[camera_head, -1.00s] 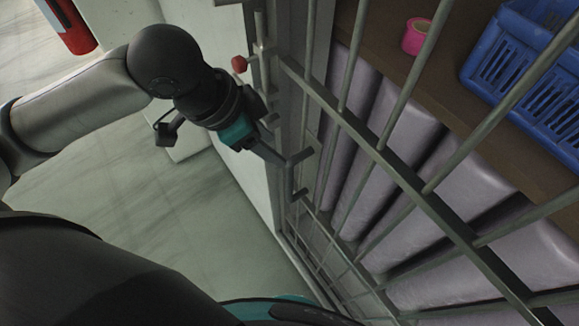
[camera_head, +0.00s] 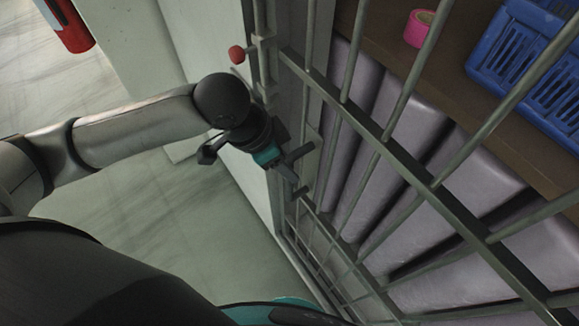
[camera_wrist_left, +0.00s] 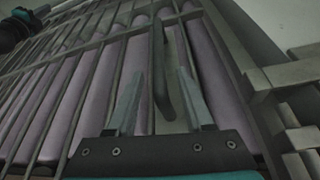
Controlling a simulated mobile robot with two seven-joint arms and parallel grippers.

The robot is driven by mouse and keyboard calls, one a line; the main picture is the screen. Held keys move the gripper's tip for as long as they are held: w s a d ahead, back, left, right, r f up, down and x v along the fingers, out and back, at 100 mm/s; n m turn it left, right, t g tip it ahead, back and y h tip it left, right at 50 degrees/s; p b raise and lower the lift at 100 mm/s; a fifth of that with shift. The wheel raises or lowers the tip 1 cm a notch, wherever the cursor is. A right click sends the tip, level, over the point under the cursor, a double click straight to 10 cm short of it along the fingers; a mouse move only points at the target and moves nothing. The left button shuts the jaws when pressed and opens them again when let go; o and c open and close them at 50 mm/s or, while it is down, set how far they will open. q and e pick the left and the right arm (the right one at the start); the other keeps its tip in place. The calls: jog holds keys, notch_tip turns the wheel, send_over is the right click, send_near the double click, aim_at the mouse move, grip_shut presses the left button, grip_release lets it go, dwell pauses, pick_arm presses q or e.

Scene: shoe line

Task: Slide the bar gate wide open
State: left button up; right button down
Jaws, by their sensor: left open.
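The bar gate (camera_head: 385,150) is a grid of grey metal bars across the right half of the head view. It also fills much of the left wrist view (camera_wrist_left: 95,48). A dark upright handle (camera_wrist_left: 161,75) shows in the wrist view, between the two fingers in the picture. My left gripper (camera_head: 303,173) is open at the gate's left edge, its fingers pointing at the bars. In the wrist view the gripper (camera_wrist_left: 158,90) has its fingers apart, one on each side of the handle. Contact with the handle cannot be told. My right gripper is not seen.
A red-knobbed latch (camera_head: 237,54) sits on the post above my left gripper. Behind the bars are pale purple padded rolls (camera_head: 400,115), a pink tape roll (camera_head: 419,28) and a blue crate (camera_head: 530,65). A red cylinder (camera_head: 68,25) stands at upper left. The floor (camera_head: 110,205) at left is clear.

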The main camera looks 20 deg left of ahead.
pick_arm(q)
jog(key=shift+x, duration=1.15)
grip_shut()
dwell(0.6)
